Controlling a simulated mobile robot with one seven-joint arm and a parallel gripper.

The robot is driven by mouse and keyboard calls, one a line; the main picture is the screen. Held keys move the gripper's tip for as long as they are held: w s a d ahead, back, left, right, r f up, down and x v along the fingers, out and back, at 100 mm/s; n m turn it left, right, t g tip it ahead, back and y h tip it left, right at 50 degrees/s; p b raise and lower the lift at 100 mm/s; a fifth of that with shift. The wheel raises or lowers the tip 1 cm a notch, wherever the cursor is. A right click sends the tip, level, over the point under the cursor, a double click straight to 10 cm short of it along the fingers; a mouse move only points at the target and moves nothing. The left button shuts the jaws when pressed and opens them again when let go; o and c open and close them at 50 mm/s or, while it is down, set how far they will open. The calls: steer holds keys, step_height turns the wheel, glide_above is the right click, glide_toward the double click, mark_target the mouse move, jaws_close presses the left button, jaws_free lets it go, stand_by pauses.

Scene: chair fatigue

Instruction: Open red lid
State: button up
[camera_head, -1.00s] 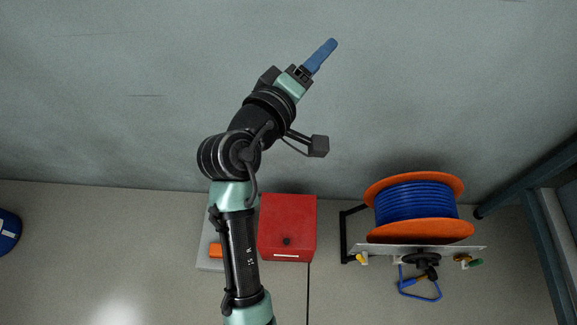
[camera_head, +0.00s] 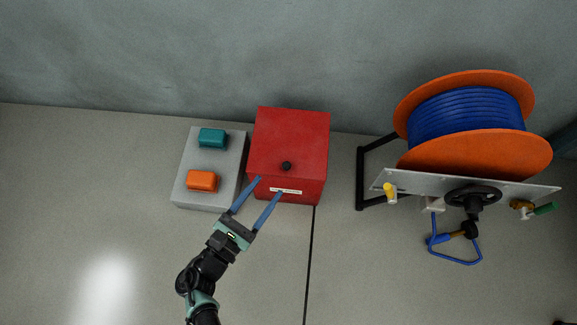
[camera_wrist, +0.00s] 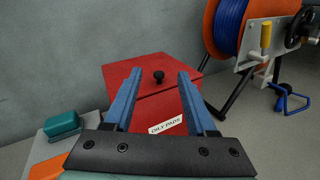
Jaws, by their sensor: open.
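The red box (camera_head: 306,187) stands on the floor against the wall, with a white label on its front reading "OILY PADS" in the wrist view. Its red lid (camera_head: 290,135) is closed and has a small black knob (camera_head: 286,166) near the front edge. The knob also shows in the wrist view (camera_wrist: 159,76), between my fingers and beyond their tips. My gripper (camera_head: 270,185) is open and empty. Its two blue fingers are at the front left of the box, pointing toward the lid. In the head view they overlap the box's front edge; I cannot tell whether they touch it.
A grey block (camera_head: 218,170) with a teal piece (camera_head: 213,138) and an orange piece (camera_head: 203,181) on top stands left of the box. A hose reel (camera_head: 470,125) with a valve panel stands to the right. The floor in front is clear.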

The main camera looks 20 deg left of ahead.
mark_target(284, 169)
step_height(284, 169, down, 4)
steer(key=s+n+y+b, duration=0.2)
steer(key=s+n, duration=0.1)
steer(key=shift+t+h, duration=0.3)
steer(key=shift+h, duration=0.1)
steer(key=w+b, duration=0.1)
steer(key=w, duration=0.3)
steer(key=w+d+b, duration=0.1)
steer(key=w+b, duration=0.1)
steer(key=w, duration=0.2)
steer(key=w+b, duration=0.2)
steer(key=w, duration=0.2)
steer(key=shift+d+f, duration=0.2)
steer(key=shift+w+r, duration=0.15)
steer(key=shift+w, duration=0.3)
jaws_close()
steer(key=shift+s, duration=0.1)
